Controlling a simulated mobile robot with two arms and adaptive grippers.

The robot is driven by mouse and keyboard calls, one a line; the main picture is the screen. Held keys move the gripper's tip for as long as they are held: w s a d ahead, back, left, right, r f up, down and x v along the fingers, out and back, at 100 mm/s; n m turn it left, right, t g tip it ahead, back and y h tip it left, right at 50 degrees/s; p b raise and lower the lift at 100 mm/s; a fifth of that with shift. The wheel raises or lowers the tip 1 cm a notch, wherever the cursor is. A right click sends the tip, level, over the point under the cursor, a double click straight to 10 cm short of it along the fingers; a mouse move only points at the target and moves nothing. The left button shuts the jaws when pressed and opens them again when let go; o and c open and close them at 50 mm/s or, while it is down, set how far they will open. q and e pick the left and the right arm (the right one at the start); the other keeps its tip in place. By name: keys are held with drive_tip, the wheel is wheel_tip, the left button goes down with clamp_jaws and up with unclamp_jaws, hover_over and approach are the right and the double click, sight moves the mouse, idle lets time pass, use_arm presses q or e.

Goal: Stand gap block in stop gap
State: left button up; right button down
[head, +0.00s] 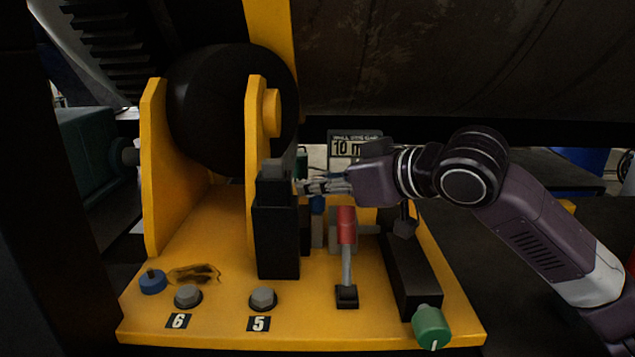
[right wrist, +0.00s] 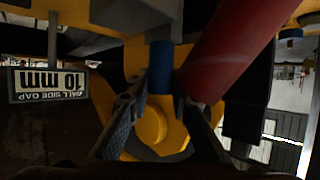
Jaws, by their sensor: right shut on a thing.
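My right gripper (head: 312,187) reaches in from the right, just above a blue cylindrical grip (head: 317,205). In the right wrist view my right gripper (right wrist: 162,88) has its fingers on both sides of the blue grip (right wrist: 160,68). A grey block (head: 317,233) shows directly below the blue grip, upright, and I take it for the gap block. It also shows in the right wrist view (right wrist: 130,14). It stands between a black upright block (head: 277,240) and a red-handled lever (head: 346,225). I cannot tell which space is the stop gap, or whether the block's bottom touches the base. My left gripper is out of view.
The red handle (right wrist: 232,45) is close beside my right fingers. A sign reading 10 mm (head: 352,148) stands behind. The yellow base (head: 200,325) carries bolts 6 (head: 188,296) and 5 (head: 263,298), a blue knob (head: 152,281) and a green knob (head: 431,327).

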drive_tip(key=c, duration=1.7)
unclamp_jaws()
drive_tip(key=shift+o, duration=0.2)
drive_tip(key=shift+f, duration=0.1)
